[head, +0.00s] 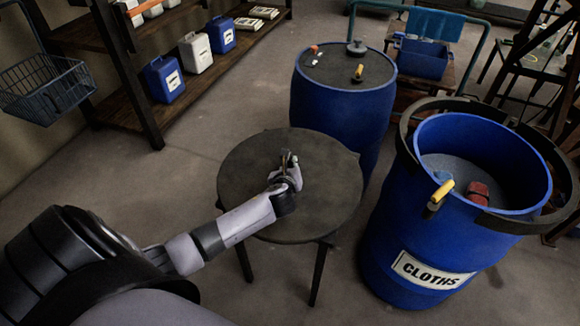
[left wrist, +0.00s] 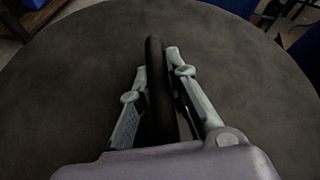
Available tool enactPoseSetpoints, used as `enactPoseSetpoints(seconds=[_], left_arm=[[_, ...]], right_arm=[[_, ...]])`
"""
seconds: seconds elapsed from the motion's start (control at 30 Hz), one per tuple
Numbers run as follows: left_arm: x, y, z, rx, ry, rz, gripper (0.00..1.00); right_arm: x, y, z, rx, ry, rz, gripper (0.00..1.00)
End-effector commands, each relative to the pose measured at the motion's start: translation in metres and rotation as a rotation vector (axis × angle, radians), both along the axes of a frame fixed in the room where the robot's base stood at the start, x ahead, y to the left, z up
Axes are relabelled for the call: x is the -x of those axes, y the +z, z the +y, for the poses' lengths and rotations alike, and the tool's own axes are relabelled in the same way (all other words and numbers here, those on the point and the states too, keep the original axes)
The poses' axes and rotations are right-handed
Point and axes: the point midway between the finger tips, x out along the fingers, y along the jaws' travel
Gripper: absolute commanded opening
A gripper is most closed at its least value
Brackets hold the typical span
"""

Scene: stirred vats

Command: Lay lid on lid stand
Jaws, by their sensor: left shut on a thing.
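The lid (head: 245,165) is a wide, round, dark grey disc, lying level at the top of the lid stand (head: 318,275), whose dark legs show below it. The lid hides most of the stand, and I cannot tell whether it rests fully on it. My left gripper (head: 288,160) is over the middle of the disc. In the left wrist view the gripper (left wrist: 160,85) is shut on the lid's dark upright handle (left wrist: 156,70), with the grey lid surface (left wrist: 75,75) spread around it. My right gripper is not in view.
An open blue vat labelled CLOTHS (head: 400,240) stands at right, with a yellow-handled tool (head: 441,193) at its rim and a red object (head: 478,192) inside. A closed blue drum (head: 340,115) stands behind the stand. Shelves (head: 130,98) line the left. Floor at left is clear.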

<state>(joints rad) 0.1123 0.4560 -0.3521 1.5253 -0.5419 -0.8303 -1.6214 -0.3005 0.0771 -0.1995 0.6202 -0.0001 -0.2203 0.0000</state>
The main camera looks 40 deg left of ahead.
Motion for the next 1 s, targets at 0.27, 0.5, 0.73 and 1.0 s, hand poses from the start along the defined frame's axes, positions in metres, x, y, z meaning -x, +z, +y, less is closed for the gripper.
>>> enactPoseSetpoints(seconds=[0.27,0.5,0.73,1.0], left_arm=[[0.0,0.0,0.0,-0.001,0.0,0.0,0.23],[0.0,0.0,0.0,-0.001,0.0,0.0,0.36],[0.0,0.0,0.0,-0.001,0.0,0.0,0.36],[0.02,0.012,-0.01,-0.002,-0.002,0.002,0.36]], right_arm=[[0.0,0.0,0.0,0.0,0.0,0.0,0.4],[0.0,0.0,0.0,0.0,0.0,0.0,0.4],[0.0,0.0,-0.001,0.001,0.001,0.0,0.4],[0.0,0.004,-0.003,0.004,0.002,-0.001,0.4]])
